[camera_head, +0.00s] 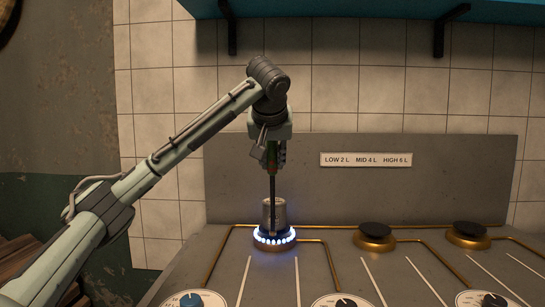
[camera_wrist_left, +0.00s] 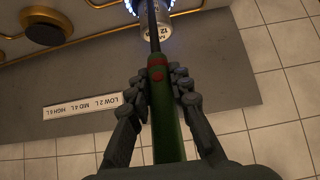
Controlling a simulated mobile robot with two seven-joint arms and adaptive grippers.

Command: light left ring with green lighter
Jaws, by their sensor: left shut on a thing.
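My left gripper (camera_head: 272,157) is shut on the green lighter (camera_wrist_left: 162,115). The lighter points down, its long dark nozzle (camera_head: 273,192) reaching in front of a metal can toward the left ring (camera_head: 273,239). Blue flames burn around the left ring. In the wrist view the green handle with red parts lies between both fingers, and blue flame (camera_wrist_left: 128,6) shows at the top edge. Whether the nozzle tip touches the ring I cannot tell. My right gripper is not in view.
The metal can (camera_head: 279,212) stands upright at the left ring. Two unlit rings, the middle (camera_head: 374,233) and the right (camera_head: 468,232), sit farther right. Knobs (camera_head: 191,300) line the front edge. A label plate (camera_head: 366,159) is on the back panel. A blue shelf (camera_head: 370,10) hangs above.

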